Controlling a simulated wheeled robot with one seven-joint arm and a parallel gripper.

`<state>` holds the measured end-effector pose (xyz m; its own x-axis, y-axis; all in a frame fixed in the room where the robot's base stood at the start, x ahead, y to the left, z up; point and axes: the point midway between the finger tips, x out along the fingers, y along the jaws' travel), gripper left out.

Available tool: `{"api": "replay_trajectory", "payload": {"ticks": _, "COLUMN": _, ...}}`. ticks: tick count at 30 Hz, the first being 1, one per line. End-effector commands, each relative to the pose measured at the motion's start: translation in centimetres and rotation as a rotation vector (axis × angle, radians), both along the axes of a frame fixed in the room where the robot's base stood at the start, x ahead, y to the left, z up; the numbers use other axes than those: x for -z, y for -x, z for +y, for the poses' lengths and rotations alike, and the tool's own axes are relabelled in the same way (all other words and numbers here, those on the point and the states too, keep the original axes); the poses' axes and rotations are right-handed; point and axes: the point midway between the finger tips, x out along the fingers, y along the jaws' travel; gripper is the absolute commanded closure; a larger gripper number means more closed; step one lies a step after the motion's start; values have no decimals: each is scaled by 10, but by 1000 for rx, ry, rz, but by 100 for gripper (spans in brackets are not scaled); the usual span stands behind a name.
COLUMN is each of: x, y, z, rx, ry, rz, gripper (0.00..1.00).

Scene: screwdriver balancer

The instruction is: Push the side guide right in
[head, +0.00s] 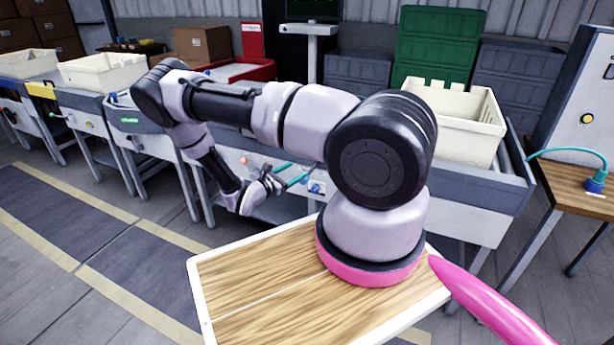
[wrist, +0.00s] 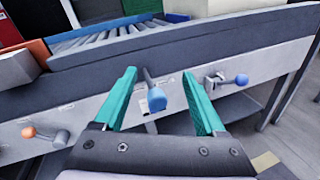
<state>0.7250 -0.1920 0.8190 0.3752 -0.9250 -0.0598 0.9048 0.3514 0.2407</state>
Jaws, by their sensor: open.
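My gripper (wrist: 159,74) is open, with its two teal fingers spread and pointing at the grey front panel (wrist: 95,112) of a roller conveyor. A blue knob (wrist: 157,99) on a dark rod shows between the fingers, apart from both in the picture. I cannot tell how deep the fingers reach beside it. A second blue knob (wrist: 240,80) sits on a bracket to the right, and an orange knob (wrist: 29,132) is to the left. No part is clearly marked as the side guide. In the head view my gripper (head: 296,173) is low by the conveyor front.
Conveyor rollers (wrist: 110,36) lie behind the panel's top edge. A cream crate (head: 455,120) stands on the conveyor at right. A wooden side table (head: 580,190) with a blue-green cable is further right. Open floor (head: 130,240) lies to the left.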

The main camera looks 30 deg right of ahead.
Motion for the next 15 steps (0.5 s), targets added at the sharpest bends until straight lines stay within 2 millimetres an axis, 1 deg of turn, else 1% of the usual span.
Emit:
{"api": "replay_trajectory", "payload": {"ticks": 1, "x": 20, "y": 1, "z": -1, "rx": -59, "ry": 43, "rz": 42, "gripper": 28}}
{"api": "replay_trajectory", "payload": {"ticks": 3, "x": 40, "y": 1, "z": -1, "rx": -134, "ry": 89, "rz": 89, "gripper": 28}}
{"api": "replay_trajectory", "payload": {"ticks": 6, "x": 63, "y": 2, "z": -2, "rx": -215, "ry": 138, "rz": 140, "gripper": 28}}
{"api": "replay_trajectory", "payload": {"ticks": 10, "x": 78, "y": 2, "z": -2, "rx": -274, "ry": 170, "rz": 175, "gripper": 28}}
{"api": "replay_trajectory", "payload": {"ticks": 15, "x": 82, "y": -4, "z": -10, "rx": -285, "ry": 176, "rz": 183, "gripper": 28}}
